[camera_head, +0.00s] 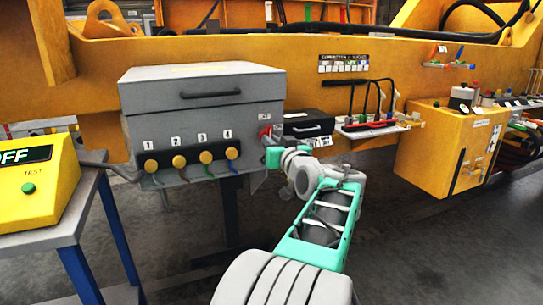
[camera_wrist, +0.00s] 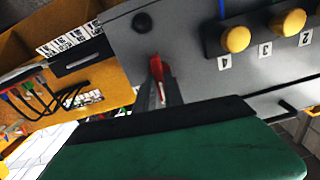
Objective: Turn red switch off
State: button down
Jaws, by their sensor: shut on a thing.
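The red switch (camera_head: 265,131) sits on the right part of the grey box's front face, under a small white label. In the wrist view the red switch (camera_wrist: 157,68) shows as a red lever standing between my fingertips. My gripper (camera_wrist: 160,88) is shut on it, with dark fingers on both sides. In the head view my gripper (camera_head: 268,148) reaches the box's right front, and its fingers are mostly hidden by the wrist. The grey box (camera_head: 200,110) has a handled lid and a row of yellow knobs (camera_head: 179,161) numbered on its front.
A yellow unit reading OFF (camera_head: 38,185) stands on a blue-legged table at left. A black drawer-like case (camera_head: 306,127) and cabled connectors (camera_head: 365,124) are right of the box. An orange beam (camera_head: 420,62) runs behind. An orange cabinet (camera_head: 440,150) stands farther right.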

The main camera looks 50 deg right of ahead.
jog(key=shift+f+n+b, duration=0.15)
jog(key=shift+n+b, duration=0.35)
jog(key=shift+b, duration=0.1)
jog(key=c, duration=1.4)
grip_release()
jog(key=shift+c, duration=0.2)
jog(key=v, duration=0.7)
jog(key=shift+s+a, duration=0.2)
jog(key=shift+s, duration=0.15)
jog(key=shift+p, duration=0.3)
